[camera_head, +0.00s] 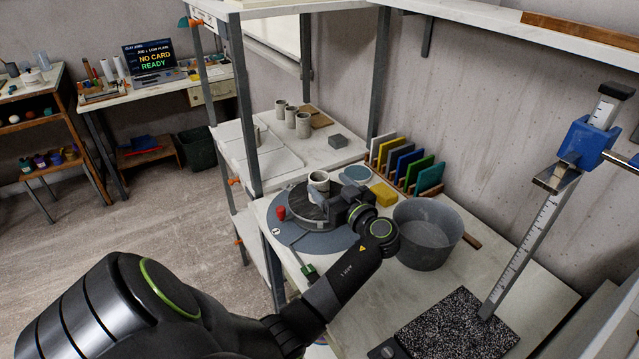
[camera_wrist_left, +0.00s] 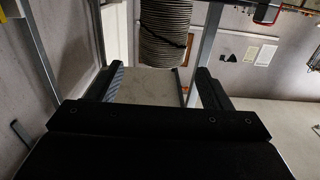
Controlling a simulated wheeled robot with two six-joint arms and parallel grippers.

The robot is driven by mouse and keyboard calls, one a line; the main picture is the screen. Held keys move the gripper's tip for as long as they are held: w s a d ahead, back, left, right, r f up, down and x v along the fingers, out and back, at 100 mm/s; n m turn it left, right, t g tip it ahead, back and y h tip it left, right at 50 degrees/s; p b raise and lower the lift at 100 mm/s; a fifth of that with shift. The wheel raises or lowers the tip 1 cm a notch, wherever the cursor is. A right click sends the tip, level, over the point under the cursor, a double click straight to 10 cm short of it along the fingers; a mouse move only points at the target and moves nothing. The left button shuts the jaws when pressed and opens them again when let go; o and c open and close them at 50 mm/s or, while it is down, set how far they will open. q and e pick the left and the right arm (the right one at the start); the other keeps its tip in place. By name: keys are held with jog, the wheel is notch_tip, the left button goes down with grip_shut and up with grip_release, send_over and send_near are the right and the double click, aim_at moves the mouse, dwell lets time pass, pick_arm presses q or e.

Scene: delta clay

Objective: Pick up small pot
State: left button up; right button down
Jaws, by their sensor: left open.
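A small grey pot (camera_head: 319,181) with an open top stands on the dark round wheel head (camera_head: 300,202). In the left wrist view a ribbed grey pot (camera_wrist_left: 165,30) shows at the top, ahead of my fingers and roughly between their lines. My left gripper (camera_head: 330,205) is right beside the small pot and covers its lower part in the head view. In the left wrist view my left gripper (camera_wrist_left: 160,78) is open with nothing between its fingers. I cannot tell whether a finger touches the pot. My right gripper is not in view.
A grey bucket (camera_head: 428,232) stands close to the right of my left wrist. A yellow block (camera_head: 383,194) and a rack of coloured slabs (camera_head: 430,178) are behind. Several pots (camera_head: 303,125) stand on the back shelf. A height gauge (camera_head: 525,240) rises at the right.

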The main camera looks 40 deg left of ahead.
aim_at(315, 173)
pick_arm(q)
jog(key=shift+x, duration=1.2)
jog(key=x, duration=0.2)
jog(key=p+x, duration=0.1)
jog(key=x, duration=0.1)
jog(key=shift+a+f, duration=0.15)
jog(key=shift+f, duration=0.1)
jog(key=shift+a+f, duration=0.1)
jog(key=shift+a, duration=0.2)
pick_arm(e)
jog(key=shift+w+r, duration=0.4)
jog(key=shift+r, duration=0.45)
pick_arm(q)
jog(key=shift+d, duration=0.1)
jog(key=shift+c, duration=0.3)
